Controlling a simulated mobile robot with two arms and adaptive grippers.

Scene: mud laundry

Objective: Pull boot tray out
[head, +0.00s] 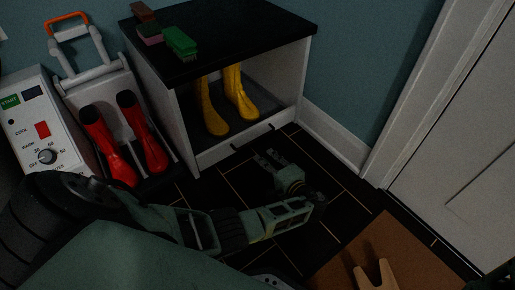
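The boot tray (215,155) has a pale front with small dark handle parts. It sits at the bottom of a white cabinet with a black top (225,32). A pair of yellow boots (238,96) stands upright inside the cabinet on the tray. My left gripper (264,157) is low over the dark tiled floor, just in front of the tray front. Its two fingers look apart, with nothing between them. I cannot tell whether they touch the handle. My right gripper is not in view.
Red boots (122,145) stand on a white rack left of the cabinet, beside a white control panel (45,135). Brushes (180,42) lie on the cabinet top. A brown mat (410,250) with a wooden forked piece (375,277) lies at lower right, near a white door (465,150).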

